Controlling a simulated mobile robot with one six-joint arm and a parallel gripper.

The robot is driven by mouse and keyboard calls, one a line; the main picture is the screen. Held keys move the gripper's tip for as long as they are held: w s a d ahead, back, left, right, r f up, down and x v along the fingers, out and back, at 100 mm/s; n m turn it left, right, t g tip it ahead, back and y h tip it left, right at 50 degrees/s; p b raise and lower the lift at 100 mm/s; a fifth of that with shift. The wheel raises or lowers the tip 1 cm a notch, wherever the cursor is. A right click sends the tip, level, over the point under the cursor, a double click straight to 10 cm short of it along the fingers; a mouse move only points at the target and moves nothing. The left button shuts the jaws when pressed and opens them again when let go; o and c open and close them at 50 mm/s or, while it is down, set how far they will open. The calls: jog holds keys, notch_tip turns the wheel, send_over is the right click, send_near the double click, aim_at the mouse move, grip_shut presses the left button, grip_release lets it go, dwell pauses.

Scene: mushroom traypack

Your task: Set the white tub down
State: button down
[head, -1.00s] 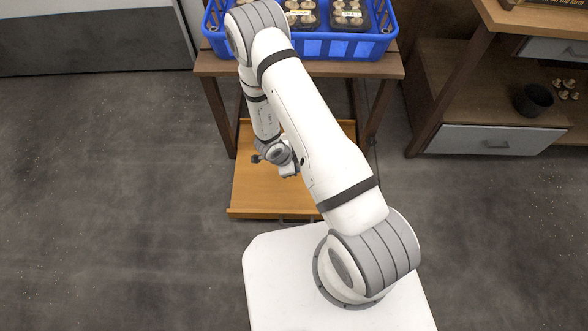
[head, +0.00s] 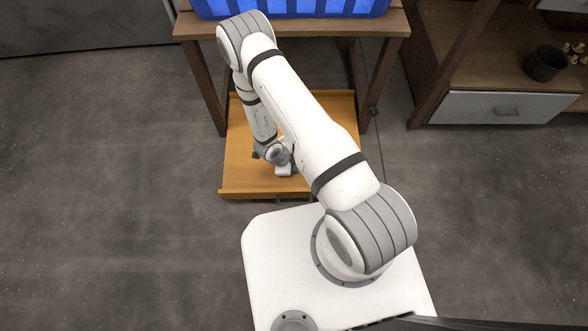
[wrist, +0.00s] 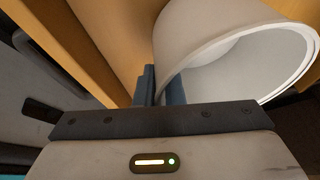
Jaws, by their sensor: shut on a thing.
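The white tub (wrist: 195,50) shows large in the wrist view, its open mouth facing right and its rim slanting across the picture. My gripper (wrist: 161,86) is shut on the tub's wall near the rim, with one dark blue finger on each side. In the head view my wrist is low over the orange-brown wooden board (head: 240,165) under the table; my arm mostly hides the gripper and tub there. An orange-brown wooden surface also shows behind the tub in the wrist view. I cannot tell whether the tub touches it.
A wooden table (head: 200,28) stands over the board's far part, its legs on either side. A blue crate (head: 290,8) is on top. At right is a shelf unit with a grey drawer (head: 500,107) and a dark pot (head: 546,64). Grey floor is open at left.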

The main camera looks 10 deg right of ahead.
notch_tip(320, 180, down, 2)
jog(key=shift+f, duration=0.1)
jog(key=c, duration=1.5)
grip_release()
jog(key=shift+c, duration=0.2)
